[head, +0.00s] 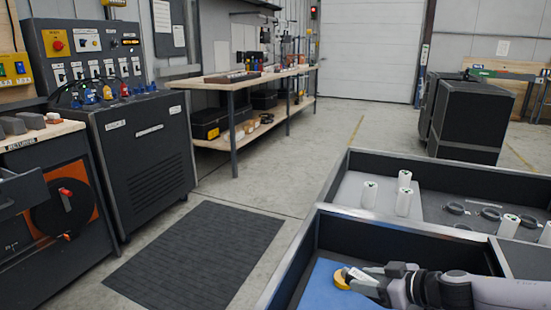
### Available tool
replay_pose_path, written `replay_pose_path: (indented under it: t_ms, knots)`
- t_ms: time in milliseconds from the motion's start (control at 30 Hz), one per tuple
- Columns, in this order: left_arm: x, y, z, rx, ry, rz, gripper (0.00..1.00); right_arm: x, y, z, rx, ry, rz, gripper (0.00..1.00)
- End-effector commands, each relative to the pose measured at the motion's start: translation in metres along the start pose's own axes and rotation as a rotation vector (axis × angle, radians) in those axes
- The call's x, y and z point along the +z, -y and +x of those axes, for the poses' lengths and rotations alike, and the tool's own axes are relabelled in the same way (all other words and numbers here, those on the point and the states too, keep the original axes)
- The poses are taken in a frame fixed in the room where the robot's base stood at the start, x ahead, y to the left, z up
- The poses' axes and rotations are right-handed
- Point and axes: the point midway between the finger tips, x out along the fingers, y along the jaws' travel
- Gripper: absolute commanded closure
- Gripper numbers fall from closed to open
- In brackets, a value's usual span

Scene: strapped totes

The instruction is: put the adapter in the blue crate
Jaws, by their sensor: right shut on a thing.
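My right gripper (356,276) comes in from the lower right. It is shut on a small yellow piece (341,281), which looks like the adapter. The gripper's fingers hide part of it. The piece is held over a blue surface (322,288) inside a dark-walled bin at the bottom edge. Only part of the blue shows, and I cannot tell whether it is the blue crate or a lining. Whether the piece touches the blue is also unclear. My left gripper is not in view.
Behind the bin, a dark tray (437,175) holds white cylinders (404,194) and dark round parts (454,208). A dark wall (400,240) separates it from the near bin. Left stands a control cabinet (145,150). A black mat (200,255) lies on open floor.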

Motion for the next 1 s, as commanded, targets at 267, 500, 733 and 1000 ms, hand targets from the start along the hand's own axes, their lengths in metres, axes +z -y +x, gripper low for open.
replay_pose_path:
  t_ms: [267, 500, 733, 1000]
  knots:
    - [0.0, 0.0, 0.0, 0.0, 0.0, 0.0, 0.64, -0.019, 0.084, 0.019, 0.052, -0.002, 0.04, 0.99]
    - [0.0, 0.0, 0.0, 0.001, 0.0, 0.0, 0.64, -0.036, 0.118, 0.009, 0.137, -0.001, 0.085, 0.99]
    - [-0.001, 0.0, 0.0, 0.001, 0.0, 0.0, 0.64, -0.048, 0.132, -0.017, 0.246, 0.0, 0.145, 0.99]
    - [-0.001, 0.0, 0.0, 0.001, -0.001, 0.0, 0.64, -0.05, 0.128, -0.067, 0.42, 0.0, 0.237, 0.99]
